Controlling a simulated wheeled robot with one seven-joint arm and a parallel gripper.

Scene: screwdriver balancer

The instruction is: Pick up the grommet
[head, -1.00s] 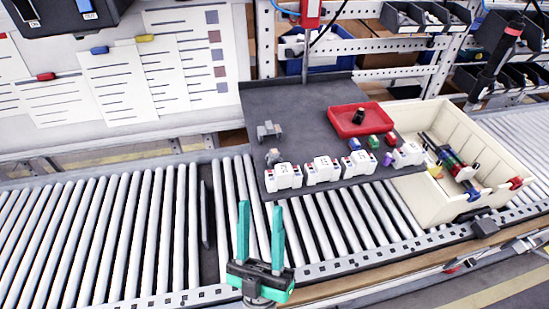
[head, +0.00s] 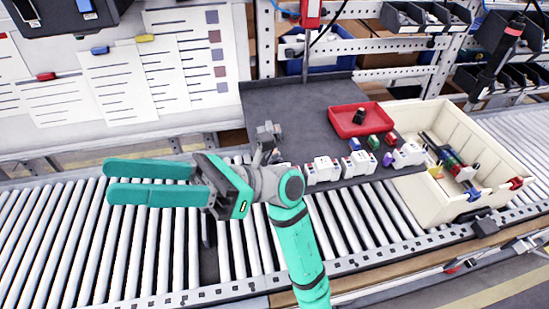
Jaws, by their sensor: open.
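A small black piece (head: 359,116) sits in the shallow red tray (head: 343,131) on the grey work board. It is the likeliest grommet, but it is too small to be sure. My gripper (head: 108,181) has teal fingers that are parallel, apart and empty. It points left over the roller conveyor, well left of the red tray. My teal and grey arm comes up from the bottom middle.
White blocks (head: 324,169) line the front of the grey board (head: 300,115), partly hidden by my arm. Small coloured blocks (head: 374,142) lie by the tray. A cream crate (head: 490,140) with tools stands right. The left rollers (head: 60,240) are clear.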

